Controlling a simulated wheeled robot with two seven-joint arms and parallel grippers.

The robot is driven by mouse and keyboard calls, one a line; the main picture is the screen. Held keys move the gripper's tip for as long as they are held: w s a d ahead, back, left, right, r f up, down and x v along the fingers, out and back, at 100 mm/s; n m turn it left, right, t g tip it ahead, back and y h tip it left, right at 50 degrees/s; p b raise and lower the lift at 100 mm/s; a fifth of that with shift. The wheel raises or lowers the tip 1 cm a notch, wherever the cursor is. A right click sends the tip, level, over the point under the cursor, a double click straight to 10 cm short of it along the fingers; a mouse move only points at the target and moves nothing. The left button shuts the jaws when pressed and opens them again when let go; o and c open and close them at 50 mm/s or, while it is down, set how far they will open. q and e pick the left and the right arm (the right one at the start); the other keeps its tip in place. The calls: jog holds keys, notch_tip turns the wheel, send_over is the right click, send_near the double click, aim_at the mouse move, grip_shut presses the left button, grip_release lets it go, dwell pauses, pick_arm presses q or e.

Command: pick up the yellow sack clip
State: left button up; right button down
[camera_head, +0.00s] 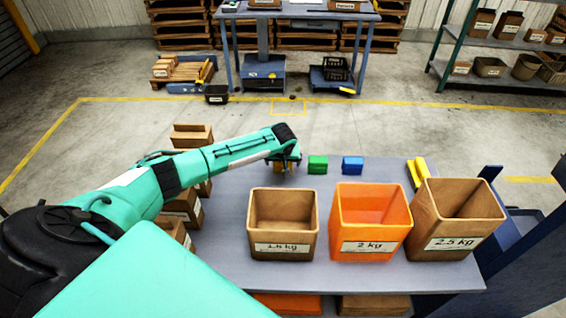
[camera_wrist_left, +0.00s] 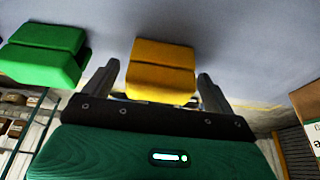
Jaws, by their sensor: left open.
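The yellow sack clip (camera_wrist_left: 161,70) lies between the two spread fingers of my left gripper (camera_wrist_left: 158,88) in the left wrist view, with a gap on both sides. In the head view a bit of the yellow clip (camera_head: 278,168) shows under my left gripper (camera_head: 287,160), which hides most of it. The clip is on the grey table (camera_head: 232,215). A green clip (camera_head: 317,165) stands just right of the gripper, and a blue clip (camera_head: 352,166) further right. The green clip (camera_wrist_left: 45,55) shows at the left in the wrist view. My right gripper is out of view.
A brown 1.5 kg box (camera_head: 283,246), an orange 2 kg box (camera_head: 370,247) and a brown 2.5 kg box (camera_head: 455,244) stand along the front of the table. Brown boxes (camera_head: 186,205) stand at its left. A yellow object (camera_head: 417,172) lies at the right.

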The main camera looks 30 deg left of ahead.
pick_arm(q)
jog(key=c, duration=1.1)
jog(key=shift+o, duration=0.2)
